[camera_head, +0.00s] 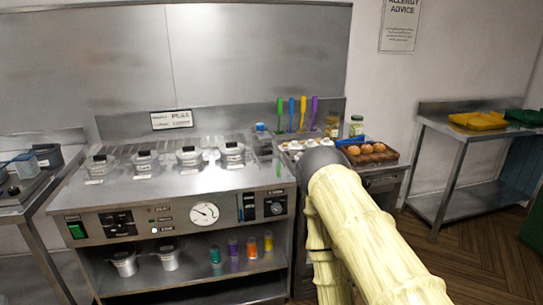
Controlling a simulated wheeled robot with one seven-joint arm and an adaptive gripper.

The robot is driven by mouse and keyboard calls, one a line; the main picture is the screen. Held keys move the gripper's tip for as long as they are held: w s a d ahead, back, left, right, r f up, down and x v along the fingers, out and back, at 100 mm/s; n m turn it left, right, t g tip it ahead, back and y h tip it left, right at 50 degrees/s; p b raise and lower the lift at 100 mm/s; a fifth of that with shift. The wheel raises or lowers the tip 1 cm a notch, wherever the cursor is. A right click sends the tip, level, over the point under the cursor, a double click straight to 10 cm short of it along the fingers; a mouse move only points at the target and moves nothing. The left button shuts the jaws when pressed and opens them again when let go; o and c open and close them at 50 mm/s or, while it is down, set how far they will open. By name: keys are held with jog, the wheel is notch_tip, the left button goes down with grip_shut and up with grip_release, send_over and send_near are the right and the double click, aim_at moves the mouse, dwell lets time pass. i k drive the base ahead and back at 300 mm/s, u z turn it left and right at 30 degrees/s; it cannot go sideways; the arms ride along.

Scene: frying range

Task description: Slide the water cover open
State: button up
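A steel frying range (122,198) stands in the middle of the camera_head view. Its top carries a row of metal lids with dark handles, one of them a lid (232,153) at the right end of the row. Right of this row is a small steel compartment (263,146) with a blue item at its back. My pale, bamboo-like arm reaches in from the lower right to the range's right end. My gripper is hidden behind the arm.
Upright colored tools (291,114), jars (356,126) and a tray of brown round items (371,153) crowd the range's back right, close to my arm. A side table (455,127) with yellow and green trays stands right. Open floor lies between.

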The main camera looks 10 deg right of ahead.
aim_at(264, 152)
jog(key=z, duration=0.5)
jog(key=i, duration=0.95)
jog(key=u, duration=0.3)
